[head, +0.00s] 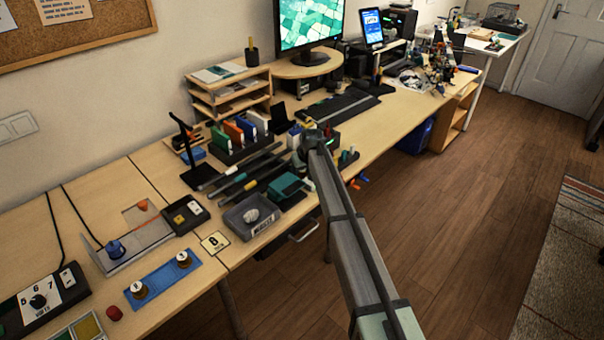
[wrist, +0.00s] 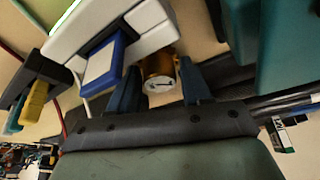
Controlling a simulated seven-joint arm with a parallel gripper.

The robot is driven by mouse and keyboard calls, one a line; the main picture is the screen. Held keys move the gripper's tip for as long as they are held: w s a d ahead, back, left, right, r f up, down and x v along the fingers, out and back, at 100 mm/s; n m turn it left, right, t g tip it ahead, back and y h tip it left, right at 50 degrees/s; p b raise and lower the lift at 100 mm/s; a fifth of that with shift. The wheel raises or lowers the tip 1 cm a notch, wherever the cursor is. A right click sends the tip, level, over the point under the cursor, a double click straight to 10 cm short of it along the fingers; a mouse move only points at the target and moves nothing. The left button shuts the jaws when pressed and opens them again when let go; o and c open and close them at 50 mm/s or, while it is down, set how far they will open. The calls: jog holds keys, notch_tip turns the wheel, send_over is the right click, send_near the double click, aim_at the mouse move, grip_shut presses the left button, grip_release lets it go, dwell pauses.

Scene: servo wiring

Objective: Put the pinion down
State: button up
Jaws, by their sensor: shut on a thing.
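In the wrist view my gripper (wrist: 160,88) has its two dark fingers on either side of a small brown-gold round piece with a pale face (wrist: 160,83). It is shut on this piece, which I take to be the pinion. In the head view my gripper end (head: 308,145) is over the desk beside the black rack, and my own arm hides the fingers and the held piece. I cannot tell how high the piece is above the surface.
White and blue blocks (wrist: 105,62) are close at the left in the wrist view. A teal box (head: 287,187) and a grey tray (head: 270,225) stand nearby. A blue holder (head: 160,277) bears two brown pieces with pale tops. The bare desk (head: 215,275) has some free room.

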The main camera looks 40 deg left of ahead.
notch_tip(320, 180, up, 10)
jog(key=s+a+n+g, duration=0.3)
jog(key=s+n, duration=0.5)
jog(key=s, duration=0.9)
jog(key=n+g+h, duration=0.2)
jog(key=n+h, duration=0.5)
jog(key=n, duration=1.6)
send_over(162, 282)
jog(key=w, duration=0.1)
jog(key=f, duration=0.6)
jog(key=a+f, duration=0.1)
jog(key=f, duration=0.2)
jog(key=shift+f, duration=0.15)
jog(key=shift+f, duration=0.15)
jog(key=o, duration=0.9)
